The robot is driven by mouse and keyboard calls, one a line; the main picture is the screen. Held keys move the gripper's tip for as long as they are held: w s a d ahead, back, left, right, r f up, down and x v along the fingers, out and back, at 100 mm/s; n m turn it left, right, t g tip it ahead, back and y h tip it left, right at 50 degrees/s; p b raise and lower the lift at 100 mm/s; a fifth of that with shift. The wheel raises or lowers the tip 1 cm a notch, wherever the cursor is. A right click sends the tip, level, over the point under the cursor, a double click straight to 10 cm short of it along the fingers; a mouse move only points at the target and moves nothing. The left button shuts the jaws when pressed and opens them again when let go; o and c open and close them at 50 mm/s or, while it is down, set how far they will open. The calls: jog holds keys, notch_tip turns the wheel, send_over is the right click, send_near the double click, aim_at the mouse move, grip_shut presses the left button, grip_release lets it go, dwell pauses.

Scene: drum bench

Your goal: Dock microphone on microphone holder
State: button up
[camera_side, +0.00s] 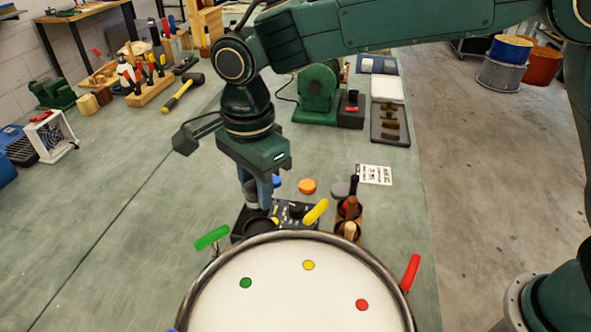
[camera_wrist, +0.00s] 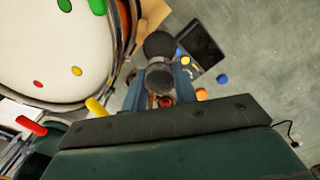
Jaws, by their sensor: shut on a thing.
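My gripper (camera_side: 262,190) points down above the bench behind the drum. Its blue fingers are shut on the microphone (camera_wrist: 160,62), which has a dark rounded head and grey body. In the side view, the grey microphone (camera_side: 251,194) shows beside the fingers, partly hidden by them. Below it is a black box with a dark round recess (camera_side: 246,224), which looks like the microphone holder. In the wrist view, a black box (camera_wrist: 205,46) lies just right of the microphone head. I cannot tell whether the microphone touches the holder.
The drum (camera_side: 270,295) with green, yellow and red clamp handles stands in front.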

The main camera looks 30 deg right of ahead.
aim_at(259, 211)
jog(key=shift+f, duration=2.75)
jog(key=shift+f, duration=0.65)
jog(key=o, duration=0.7)
jog(key=shift+r, duration=0.2)
jog(key=shift+r, duration=5.35)
